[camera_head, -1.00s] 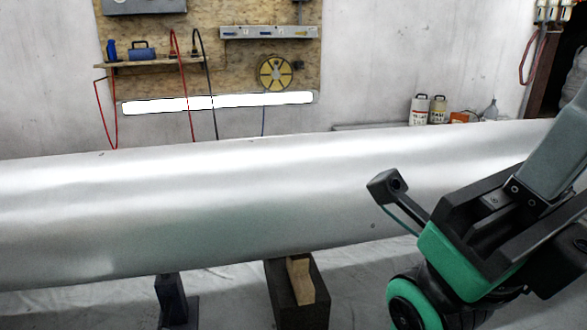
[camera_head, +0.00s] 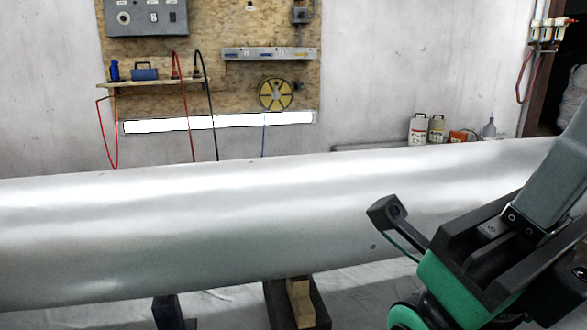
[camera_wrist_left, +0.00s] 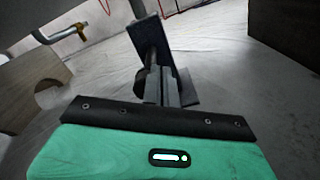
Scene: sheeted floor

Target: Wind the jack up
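A dark post (camera_head: 168,312) stands under a long silvery cylinder; whether it is the jack I cannot tell. In the left wrist view a dark upright stand (camera_wrist_left: 152,45) with a flat base rises beyond my left gripper. My left gripper (camera_wrist_left: 162,84) shows a green body and black edge; two narrow grey prongs stand close together in front of the stand. Whether they touch it or hold anything is unclear. The left gripper is not seen in the head view. My right gripper's green body (camera_head: 455,285) is at the lower right; its fingertips are hidden.
The cylinder (camera_head: 230,225) spans the head view. A dark block (camera_head: 278,308) with a wooden piece (camera_head: 300,303) is beneath it. A wooden block (camera_wrist_left: 32,88) is left in the wrist view, a brown block (camera_wrist_left: 285,30) right. Pale sheeted floor lies between.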

